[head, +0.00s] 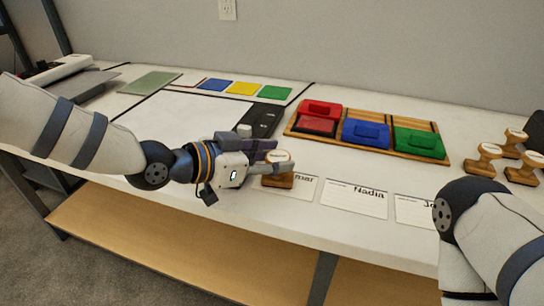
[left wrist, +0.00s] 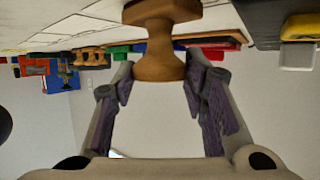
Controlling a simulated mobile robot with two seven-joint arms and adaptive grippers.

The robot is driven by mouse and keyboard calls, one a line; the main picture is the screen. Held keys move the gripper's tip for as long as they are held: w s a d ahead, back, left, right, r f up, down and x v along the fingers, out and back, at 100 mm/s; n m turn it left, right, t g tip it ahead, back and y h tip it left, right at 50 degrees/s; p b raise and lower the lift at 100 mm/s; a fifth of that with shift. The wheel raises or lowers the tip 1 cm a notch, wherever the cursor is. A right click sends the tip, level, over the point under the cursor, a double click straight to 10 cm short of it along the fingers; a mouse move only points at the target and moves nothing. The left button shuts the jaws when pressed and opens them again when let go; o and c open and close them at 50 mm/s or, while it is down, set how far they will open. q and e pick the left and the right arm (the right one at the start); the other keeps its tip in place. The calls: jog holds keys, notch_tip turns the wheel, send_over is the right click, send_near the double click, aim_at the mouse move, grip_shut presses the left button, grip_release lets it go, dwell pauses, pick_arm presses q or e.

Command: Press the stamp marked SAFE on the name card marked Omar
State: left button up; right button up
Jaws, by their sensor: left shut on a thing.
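My left gripper (head: 277,164) is shut on a wooden stamp (head: 277,181), its round top label too small to read. The stamp is upright with its base down. In the left wrist view, the stamp (left wrist: 157,60) stands between the fingertips. It is over the left part of a white name card (head: 304,188), whose visible letters end in "mar"; the rest is hidden. I cannot tell whether the base touches the card. The red ink pad (head: 317,125) is open, its lid behind it. My right arm is at lower right; its gripper is out of view.
A wooden tray (head: 292,131) holds red, blue (head: 366,134) and green (head: 419,144) pads. Several other stamps (head: 484,158) stand at far right. A black case (head: 263,121) lies behind my gripper.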

pick_arm(q)
jog(key=shift+f, duration=0.25)
jog(key=shift+r+p, duration=0.85)
jog(key=shift+r, duration=1.9)
jog(key=shift+f, duration=0.15)
pick_arm(e)
jog(key=shift+w+r+t, duration=0.3)
jog(key=shift+w+r, duration=0.6)
jog(key=shift+r, duration=0.05)
